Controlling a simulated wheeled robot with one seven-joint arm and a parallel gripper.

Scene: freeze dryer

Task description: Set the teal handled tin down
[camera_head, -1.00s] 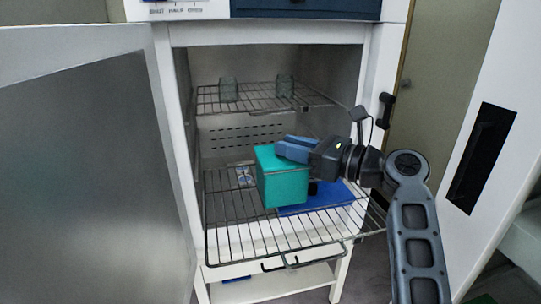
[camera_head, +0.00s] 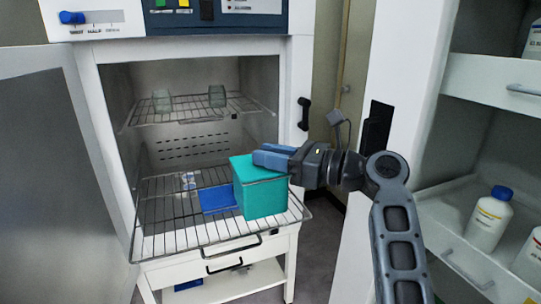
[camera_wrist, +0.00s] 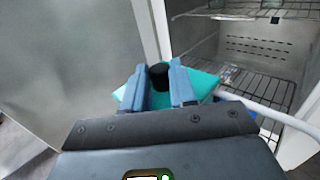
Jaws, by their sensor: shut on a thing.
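The teal tin (camera_head: 263,196) is a box with a lid. In the head view it hangs in front of the right part of the lower wire rack (camera_head: 172,232). My gripper (camera_head: 262,159) reaches in from the right over its lid. In the wrist view the fingers of my gripper (camera_wrist: 159,70) close on both sides of a black knob (camera_wrist: 160,76) on the teal lid (camera_wrist: 205,84). The tin's underside is hidden, and I cannot tell how far it is from the rack.
A flat blue thing (camera_head: 218,198) lies on the lower rack, left of the tin. Two glass vessels (camera_head: 162,100) (camera_head: 217,96) stand on the upper rack. The dryer door (camera_head: 40,180) is open at left. At right, a white shelf unit (camera_head: 490,75) holds bottles (camera_head: 489,220).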

